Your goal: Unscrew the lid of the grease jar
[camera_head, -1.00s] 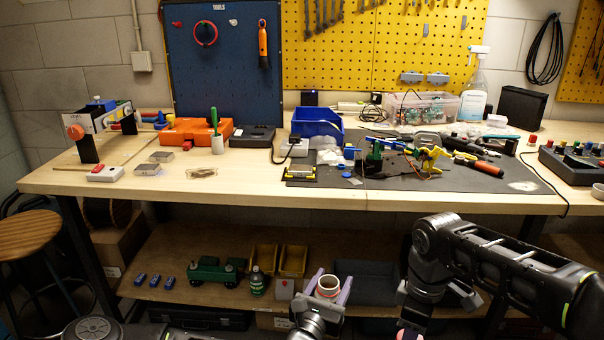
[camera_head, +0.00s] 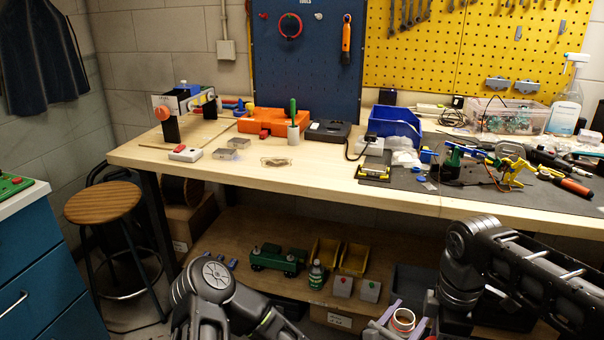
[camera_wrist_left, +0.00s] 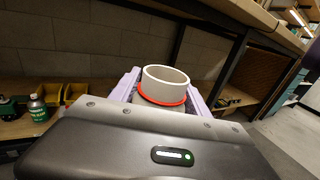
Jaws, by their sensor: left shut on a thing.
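My left gripper (camera_head: 402,324), with pale lilac fingers, is shut on a white round container with a red band (camera_head: 403,316) at the bottom of the head view. In the left wrist view the same container (camera_wrist_left: 163,79) stands roughly upright between the fingers. Its top looks open or recessed, with a pale rim. No label shows, so I cannot confirm that it is the grease jar, and I see no separate lid. My right arm (camera_head: 520,275) comes in from the right beside it; its fingertips are below the picture.
The wooden workbench (camera_head: 300,180) holds an orange box (camera_head: 262,122), a blue bin (camera_head: 395,122) and tools. On the low shelf (camera_head: 235,228) are a green toy-like vehicle (camera_head: 278,259), a dark green bottle (camera_head: 317,275) and yellow bins (camera_head: 353,258). A stool (camera_head: 103,203) and blue cabinet (camera_head: 40,270) stand left.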

